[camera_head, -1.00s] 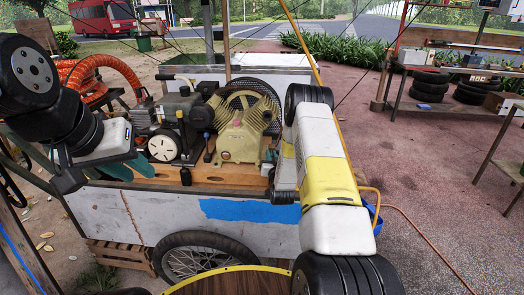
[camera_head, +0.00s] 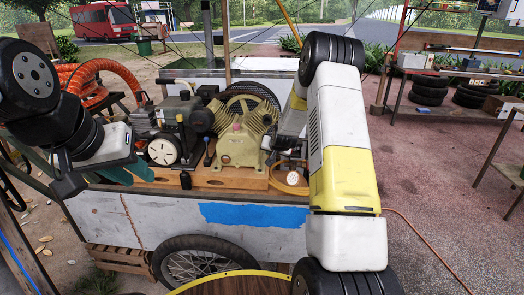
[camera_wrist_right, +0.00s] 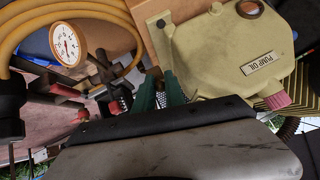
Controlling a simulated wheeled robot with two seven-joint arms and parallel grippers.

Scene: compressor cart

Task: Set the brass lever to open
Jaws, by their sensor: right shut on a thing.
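My right gripper's green fingertips (camera_wrist_right: 160,90) are closed together beside the cream pump body (camera_wrist_right: 232,45). The thing between them is nearly hidden; it appears to be the brass lever, whose shape and setting I cannot make out. A round gauge (camera_wrist_right: 67,44) and black fittings with red handles (camera_wrist_right: 62,90) sit left of the fingertips in the wrist view. My left gripper (camera_head: 128,171), with teal fingers, hangs at the cart's left end, apart from the pump; its finger gap is unclear.
The compressor cart (camera_head: 120,218) has a wooden deck with a black motor (camera_head: 180,115) left of the pump. A yellow hose (camera_wrist_right: 115,12) curls by the gauge. An orange ribbed hose (camera_head: 120,70) lies behind my left arm. Paved ground at right (camera_head: 430,170) is clear.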

